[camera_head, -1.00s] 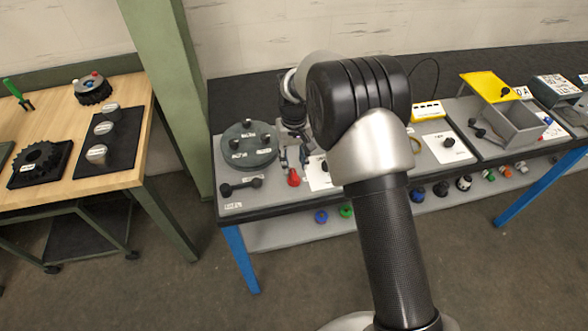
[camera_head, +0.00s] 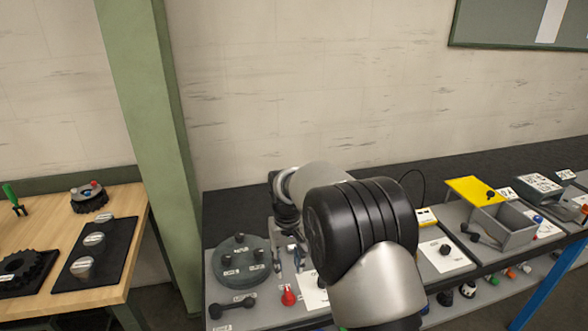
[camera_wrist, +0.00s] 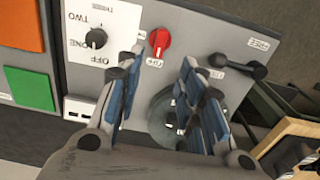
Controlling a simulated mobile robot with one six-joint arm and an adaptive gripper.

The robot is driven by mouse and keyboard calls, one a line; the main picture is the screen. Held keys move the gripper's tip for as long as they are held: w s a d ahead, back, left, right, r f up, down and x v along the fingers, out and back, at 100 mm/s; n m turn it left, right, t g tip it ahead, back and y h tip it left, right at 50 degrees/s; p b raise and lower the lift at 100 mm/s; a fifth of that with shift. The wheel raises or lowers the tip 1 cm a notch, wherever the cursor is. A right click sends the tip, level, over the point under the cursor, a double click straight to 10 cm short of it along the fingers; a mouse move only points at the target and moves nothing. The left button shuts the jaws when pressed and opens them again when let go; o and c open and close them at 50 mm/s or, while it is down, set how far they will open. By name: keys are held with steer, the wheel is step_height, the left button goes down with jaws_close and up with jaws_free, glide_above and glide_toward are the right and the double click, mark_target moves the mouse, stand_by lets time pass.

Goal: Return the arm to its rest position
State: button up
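My gripper (camera_wrist: 158,85) shows in the wrist view with its two blue-padded fingers apart and nothing held between them. It is above the grey panel (camera_wrist: 215,35). A red knob (camera_wrist: 160,42) and the round grey-green disc (camera_wrist: 162,120) lie beyond the fingers, the disc partly hidden by them. In the head view my arm reaches over the workbench, and its large dark joint hides part of the bench. The gripper (camera_head: 289,252) shows only in part there, beside the disc (camera_head: 240,262) and above the red knob (camera_head: 288,296).
A dark dumbbell-shaped handle (camera_head: 232,307) lies at the bench's front left. A yellow-lidded grey box (camera_head: 505,228) stands to the right. A green post (camera_head: 150,120) rises between the bench and the wooden table (camera_head: 135,235) at left.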

steer(key=s+d+r+m+t, duration=0.1)
steer(key=s+d+r, duration=0.45)
steer(key=r, duration=0.25)
steer(key=s+d+r+m+t, duration=0.1)
steer(key=s+d+r, duration=0.3)
steer(key=s+r, duration=0.4)
steer(key=s+d+t, duration=0.1)
steer(key=s+d, duration=0.2)
steer(key=s, duration=0.7)
steer(key=s+d+r+m+t, duration=0.1)
steer(key=s+d, duration=0.3)
steer(key=s, duration=0.6)
steer(key=shift+s+t+b, duration=0.3)
steer(key=shift+s+b, duration=0.05)
steer(key=shift+b, duration=0.05)
steer(key=shift+o, duration=0.5)
steer(key=shift+r, duration=0.1)
